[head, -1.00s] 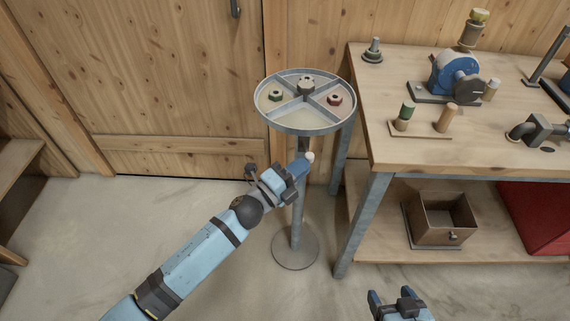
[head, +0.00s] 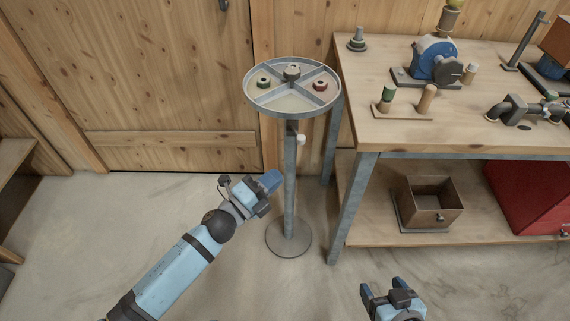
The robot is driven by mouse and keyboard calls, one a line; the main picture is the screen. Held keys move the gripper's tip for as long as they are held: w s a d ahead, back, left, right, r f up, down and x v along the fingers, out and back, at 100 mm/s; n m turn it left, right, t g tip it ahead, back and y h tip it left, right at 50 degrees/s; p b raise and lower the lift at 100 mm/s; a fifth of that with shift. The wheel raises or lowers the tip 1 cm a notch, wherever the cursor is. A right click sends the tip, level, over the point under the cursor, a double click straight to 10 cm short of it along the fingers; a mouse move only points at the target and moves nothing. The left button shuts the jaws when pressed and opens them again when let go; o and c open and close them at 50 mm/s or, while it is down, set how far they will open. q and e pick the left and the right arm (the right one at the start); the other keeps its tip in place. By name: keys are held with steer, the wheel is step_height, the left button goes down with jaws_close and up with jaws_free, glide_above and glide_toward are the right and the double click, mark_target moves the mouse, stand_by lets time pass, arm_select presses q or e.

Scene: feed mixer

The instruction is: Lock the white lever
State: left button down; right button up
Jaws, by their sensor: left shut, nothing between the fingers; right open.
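The white lever (head: 301,139) shows as a small white knob on the right side of the stand's grey post (head: 290,185), just under the round tray (head: 325,97). Its arm is mostly too small to make out. My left gripper (head: 271,181) is shut and empty, to the left of the post and below the lever, apart from the lever in the picture. My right gripper (head: 383,292) is open and empty at the bottom edge, in front of the workbench.
The divided tray holds several nuts. A wooden workbench (head: 390,135) stands right of the post, with a blue machine (head: 436,60) on top and a metal box (head: 430,203) and red container (head: 525,200) below. A wooden door (head: 150,80) is behind. Floor at left is clear.

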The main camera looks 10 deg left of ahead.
arm_select(q)
steer(key=v, duration=0.4)
steer(key=shift+s+d+f, duration=0.15)
steer(key=shift+s+d, duration=0.05)
steer(key=shift+s, duration=0.4)
